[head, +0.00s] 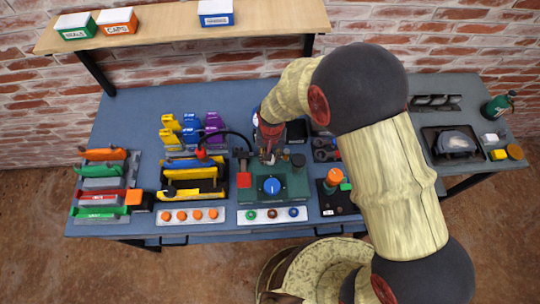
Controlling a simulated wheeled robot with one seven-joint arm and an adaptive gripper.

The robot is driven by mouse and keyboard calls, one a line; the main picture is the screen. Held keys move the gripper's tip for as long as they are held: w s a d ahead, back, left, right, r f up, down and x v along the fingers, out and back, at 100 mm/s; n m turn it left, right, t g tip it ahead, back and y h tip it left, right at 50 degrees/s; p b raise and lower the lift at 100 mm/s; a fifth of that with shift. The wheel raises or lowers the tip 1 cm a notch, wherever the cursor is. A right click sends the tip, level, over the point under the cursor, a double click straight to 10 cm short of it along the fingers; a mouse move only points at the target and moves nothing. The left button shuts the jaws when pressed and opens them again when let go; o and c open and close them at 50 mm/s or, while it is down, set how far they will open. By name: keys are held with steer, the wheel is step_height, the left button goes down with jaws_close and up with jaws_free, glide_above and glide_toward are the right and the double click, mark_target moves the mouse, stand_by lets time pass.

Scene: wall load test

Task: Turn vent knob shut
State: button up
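A green test unit (292,183) stands at the front middle of the blue bench. A blue round knob or dial (271,186) with a white mark is on its front part. A dark round cap or knob (298,160) is at its back right corner, and a red piece (243,179) is at its left. I cannot tell which of these is the vent knob. My gripper (267,158) points down over the back of the unit, behind the blue dial. Its fingers are small and partly hidden, so contact and opening do not show.
A yellow-and-black holder (193,180) stands left of the unit, with a black hose arching near it. An orange-topped fixture (334,180) stands to the right. A tray of colored knobs (272,215) lies in front. A wooden shelf (180,25) hangs above the back.

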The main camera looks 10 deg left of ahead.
stand_by(0.4)
steer(key=o, duration=1.2)
steer(key=shift+c, duration=0.2)
step_height(320, 180, up, 12)
steer(key=shift+d, duration=0.15)
